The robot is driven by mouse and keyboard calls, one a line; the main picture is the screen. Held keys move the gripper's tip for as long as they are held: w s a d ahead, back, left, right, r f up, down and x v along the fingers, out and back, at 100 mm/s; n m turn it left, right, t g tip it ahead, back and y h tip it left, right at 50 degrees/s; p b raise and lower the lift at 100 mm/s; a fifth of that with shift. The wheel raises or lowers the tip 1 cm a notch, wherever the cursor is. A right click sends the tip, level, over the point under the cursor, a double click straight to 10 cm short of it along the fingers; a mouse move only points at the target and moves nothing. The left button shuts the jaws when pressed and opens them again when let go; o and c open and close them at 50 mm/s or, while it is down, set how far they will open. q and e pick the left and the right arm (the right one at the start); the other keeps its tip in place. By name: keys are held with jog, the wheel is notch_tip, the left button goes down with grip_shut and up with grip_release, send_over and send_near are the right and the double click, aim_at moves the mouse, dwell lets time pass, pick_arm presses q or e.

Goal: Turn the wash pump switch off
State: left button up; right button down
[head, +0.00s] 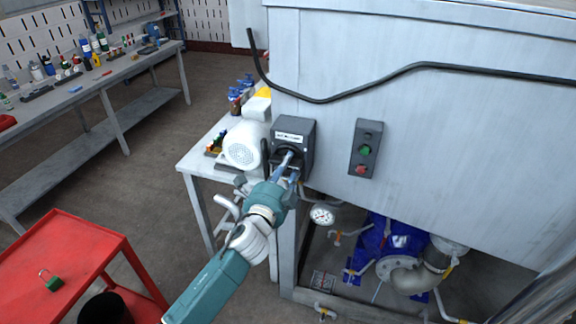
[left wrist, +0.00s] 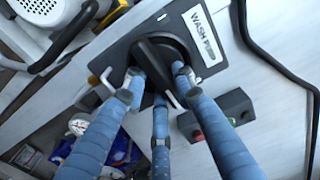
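The wash pump switch is a dark grey box (head: 307,137) with a white label and a black rotary handle, on the machine's near left corner. The black handle (left wrist: 152,50) lies slanted across a round black base. My left gripper (head: 290,163) is at the front of the switch. In the left wrist view its blue fingers (left wrist: 157,72) stand apart on both sides of the handle; firm contact is not visible. My right gripper is out of view.
A control box (head: 366,149) with a green and a red button sits right of the switch. A black cable (head: 400,70) runs across the machine panel. A white motor (head: 244,143) stands on a bench to the left. A red cart (head: 75,250) is at lower left.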

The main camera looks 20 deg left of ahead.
pick_arm(q)
jog(key=shift+o, duration=0.7)
jog(key=shift+s, duration=0.2)
jog(key=s, duration=1.1)
jog(key=shift+s+a, duration=0.15)
jog(key=shift+s, duration=0.1)
jog(key=shift+f, duration=0.1)
